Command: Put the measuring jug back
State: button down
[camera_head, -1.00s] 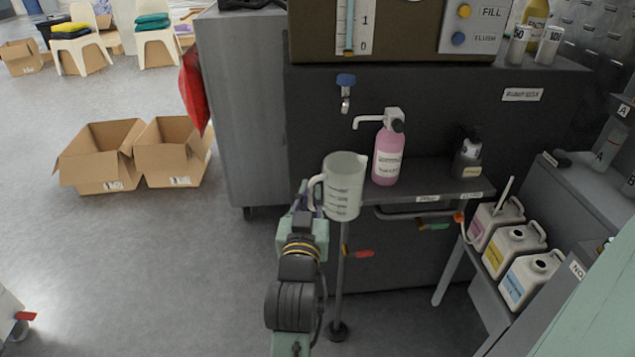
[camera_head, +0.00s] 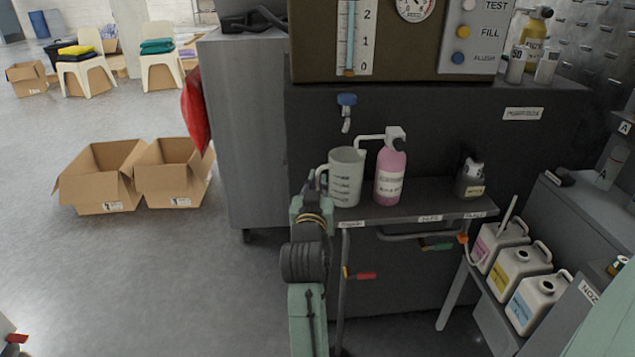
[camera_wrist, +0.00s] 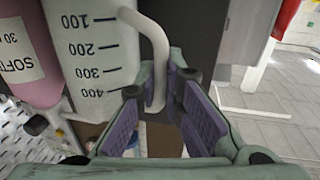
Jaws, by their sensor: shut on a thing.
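The measuring jug (camera_head: 345,178) is white and translucent with dark graduations. It is upright at the left end of the narrow shelf (camera_head: 430,205). Whether its base touches the shelf or hovers just above cannot be told. My gripper (camera_head: 314,190) is at the jug's left side, shut on its handle. In the wrist view the jug (camera_wrist: 92,55) fills the upper left, and its handle (camera_wrist: 157,50) runs down between the purple pads of my gripper (camera_wrist: 160,95). The pink soap bottle (camera_head: 390,175) with a pump stands close to the jug's right.
A blue-handled tap (camera_head: 346,108) is on the dark front above the jug. A dark bottle (camera_head: 470,178) stands farther right on the shelf. A red-handled valve (camera_head: 362,275) is below the shelf. Several canisters (camera_head: 520,270) stand at the lower right. Open floor lies to the left.

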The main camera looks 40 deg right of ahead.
jog(key=shift+f, duration=0.15)
jog(key=shift+f, duration=0.15)
jog(key=c, duration=1.7)
grip_release()
jog(key=shift+r, duration=0.25)
jog(key=shift+s+a+f, duration=0.1)
jog(key=shift+s+a, duration=0.15)
jog(key=b+v, duration=0.2)
jog(key=v, duration=0.9)
jog(key=shift+s+a, duration=0.15)
